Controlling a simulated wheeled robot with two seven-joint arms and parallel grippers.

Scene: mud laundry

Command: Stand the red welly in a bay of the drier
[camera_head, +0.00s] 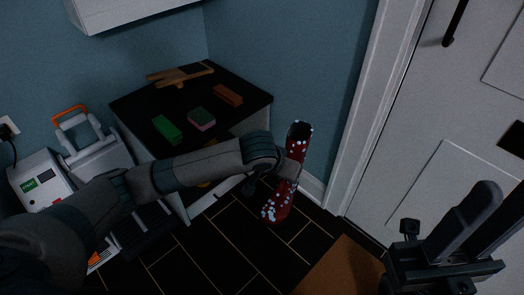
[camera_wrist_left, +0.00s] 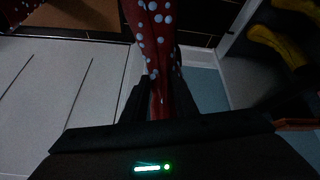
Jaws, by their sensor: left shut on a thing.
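The red welly (camera_head: 283,200) with pale dots hangs above the dark floor, near the corner of the bench. Its dark opening is at the top and its foot points down and left, slightly tilted. My left gripper (camera_head: 291,168) is shut on its shaft. The red welly also fills the upper middle of the left wrist view (camera_wrist_left: 156,30), between the fingers. My right gripper (camera_head: 474,218) is at the lower right, empty, its fingers apparently apart. I cannot make out the drier's bays for sure; a white unit with a green label (camera_head: 42,180) stands at the far left, partly behind my arm.
A black-topped bench (camera_head: 190,92) holds a green block (camera_head: 167,129), a pink-topped block (camera_head: 201,118), an orange-brown block (camera_head: 228,94) and a wooden item (camera_head: 178,75). Yellow boots (camera_wrist_left: 275,45) are in a dark space. A brown mat (camera_head: 338,268) lies before the white door (camera_head: 430,110).

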